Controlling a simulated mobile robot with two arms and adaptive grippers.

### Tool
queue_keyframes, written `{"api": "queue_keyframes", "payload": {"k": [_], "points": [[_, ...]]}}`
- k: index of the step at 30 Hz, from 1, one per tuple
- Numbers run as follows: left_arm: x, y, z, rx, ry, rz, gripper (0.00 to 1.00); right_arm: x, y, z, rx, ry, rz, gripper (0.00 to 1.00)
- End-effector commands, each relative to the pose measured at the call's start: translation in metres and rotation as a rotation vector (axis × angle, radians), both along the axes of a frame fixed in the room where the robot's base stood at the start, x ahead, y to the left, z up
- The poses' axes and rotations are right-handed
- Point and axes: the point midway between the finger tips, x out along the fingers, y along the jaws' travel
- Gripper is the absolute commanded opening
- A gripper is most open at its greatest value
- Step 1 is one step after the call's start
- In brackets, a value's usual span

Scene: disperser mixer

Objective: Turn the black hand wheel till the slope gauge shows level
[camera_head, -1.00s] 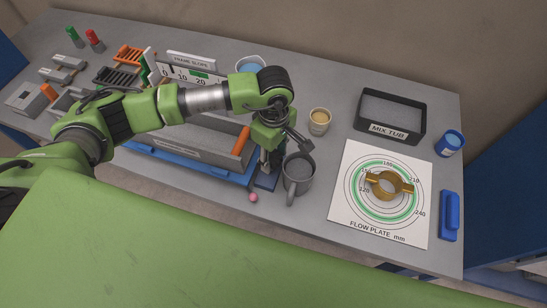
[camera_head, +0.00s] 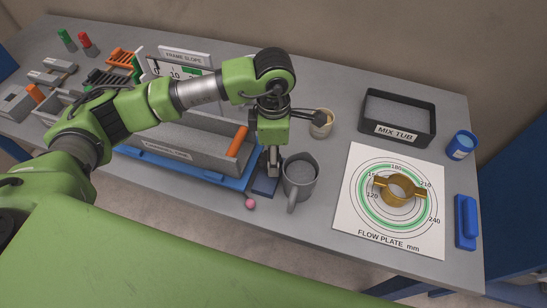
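The frame slope gauge (camera_head: 184,57) stands at the back left. My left arm covers part of its scale; I cannot read a pointer. A long grey trough (camera_head: 185,148) with an orange end piece (camera_head: 238,141) lies on a blue frame (camera_head: 160,163). My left gripper (camera_head: 274,160) points down at the frame's right end, left of a grey mug. A dark bar with a rounded end (camera_head: 318,115) sticks out to its right; I cannot tell whether it is a finger or part of the wheel. No black hand wheel shows clearly. My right gripper is out of view.
The grey mug (camera_head: 300,176) stands close by my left gripper, and a tan cup (camera_head: 322,129) behind it. A pink ball (camera_head: 250,203) is near the front edge. The mix tub (camera_head: 398,133), flow plate (camera_head: 350,221) and blue can (camera_head: 460,145) are at the right.

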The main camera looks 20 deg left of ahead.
Motion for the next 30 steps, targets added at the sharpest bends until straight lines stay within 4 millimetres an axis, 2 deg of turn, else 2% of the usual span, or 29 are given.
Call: {"api": "queue_keyframes", "payload": {"k": [14, 15, 17, 26, 30], "points": [[0.0012, 0.0002, 0.0014, 0.0, -0.003, 0.018, 0.19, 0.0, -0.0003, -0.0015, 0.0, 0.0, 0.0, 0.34], [0.0013, 0.0003, 0.0014, 0.0, -0.003, 0.017, 0.43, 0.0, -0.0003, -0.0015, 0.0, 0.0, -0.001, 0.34], [0.0012, 0.0002, 0.0014, 0.0, -0.003, 0.017, 0.58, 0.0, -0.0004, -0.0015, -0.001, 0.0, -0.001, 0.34], [0.0006, 0.0001, 0.0007, 0.0, -0.001, 0.016, 0.58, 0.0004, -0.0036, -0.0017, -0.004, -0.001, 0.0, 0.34], [0.0009, -0.0002, 0.0077, 0.0, -0.002, 0.016, 0.58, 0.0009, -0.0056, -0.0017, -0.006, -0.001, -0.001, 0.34]]}}
